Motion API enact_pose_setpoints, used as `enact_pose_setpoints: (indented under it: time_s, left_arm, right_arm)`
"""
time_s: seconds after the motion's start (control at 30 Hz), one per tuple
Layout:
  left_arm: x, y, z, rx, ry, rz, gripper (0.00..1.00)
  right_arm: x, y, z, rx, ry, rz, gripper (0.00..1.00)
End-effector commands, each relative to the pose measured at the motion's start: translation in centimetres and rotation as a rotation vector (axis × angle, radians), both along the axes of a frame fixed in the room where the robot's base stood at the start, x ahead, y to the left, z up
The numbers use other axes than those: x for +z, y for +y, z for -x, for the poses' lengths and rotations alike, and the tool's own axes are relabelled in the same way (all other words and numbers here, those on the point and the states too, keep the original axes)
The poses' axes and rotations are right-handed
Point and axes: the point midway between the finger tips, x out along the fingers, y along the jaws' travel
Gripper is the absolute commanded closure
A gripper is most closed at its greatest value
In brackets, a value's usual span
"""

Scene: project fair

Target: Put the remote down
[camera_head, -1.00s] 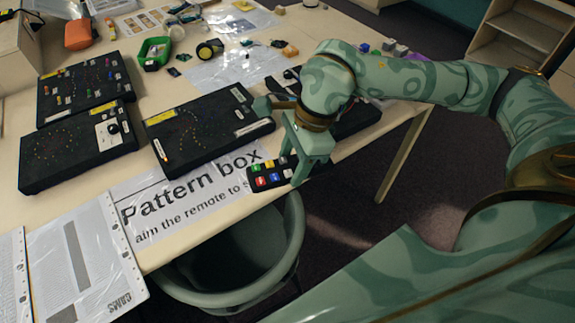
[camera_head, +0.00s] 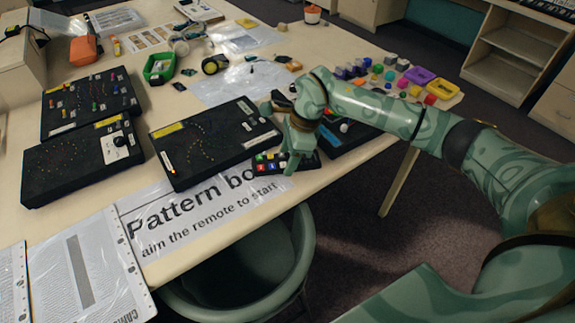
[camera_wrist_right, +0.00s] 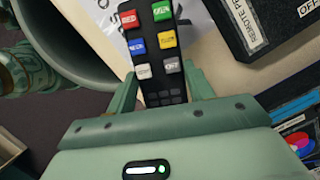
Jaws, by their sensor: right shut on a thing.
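The remote (camera_head: 270,162) is a slim black handset with several coloured buttons. It is at the table's front edge, over the right end of the "Pattern box" sheet (camera_head: 190,205). My right gripper (camera_head: 290,160) is shut on the remote's near end. In the right wrist view the remote (camera_wrist_right: 152,50) lies between the two fingers (camera_wrist_right: 160,92), its button side facing the camera. I cannot tell whether its underside touches the table. My left gripper is not in view.
A black pattern box (camera_head: 215,140) stands just behind the remote. Another dark box (camera_head: 345,135) is to its right. A green-grey bin (camera_head: 300,270) stands below the table's front edge. Coloured blocks (camera_head: 390,75) sit at the right. Bare table (camera_head: 60,215) shows at the left.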

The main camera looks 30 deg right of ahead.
Motion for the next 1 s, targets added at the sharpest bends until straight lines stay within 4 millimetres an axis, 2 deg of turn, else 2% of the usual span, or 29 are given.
enact_pose_setpoints:
  time_s: [0.1,0.27,0.63,0.67,0.73,1.0]
  left_arm:
    - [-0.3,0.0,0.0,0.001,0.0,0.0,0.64]
    - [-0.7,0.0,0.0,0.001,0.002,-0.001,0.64]
    - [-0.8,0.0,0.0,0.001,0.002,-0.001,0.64]
    - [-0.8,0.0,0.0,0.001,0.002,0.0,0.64]
    - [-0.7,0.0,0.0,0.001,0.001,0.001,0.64]
    - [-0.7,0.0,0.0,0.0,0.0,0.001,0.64]
  right_arm:
    - [-1.0,-0.1,-0.6,0.0,0.002,-0.001,0.74]
    - [-3.6,0.0,-0.5,0.0,0.003,-0.001,0.74]
    - [-4.0,-0.1,-0.5,0.0,0.0,0.001,0.74]
    - [-4.0,-0.1,-0.5,0.0,0.0,0.001,0.45]
    - [-4.0,-0.1,-0.5,0.0,0.0,0.001,0.26]
    - [-3.9,-0.1,-0.5,0.0,0.0,0.0,0.26]
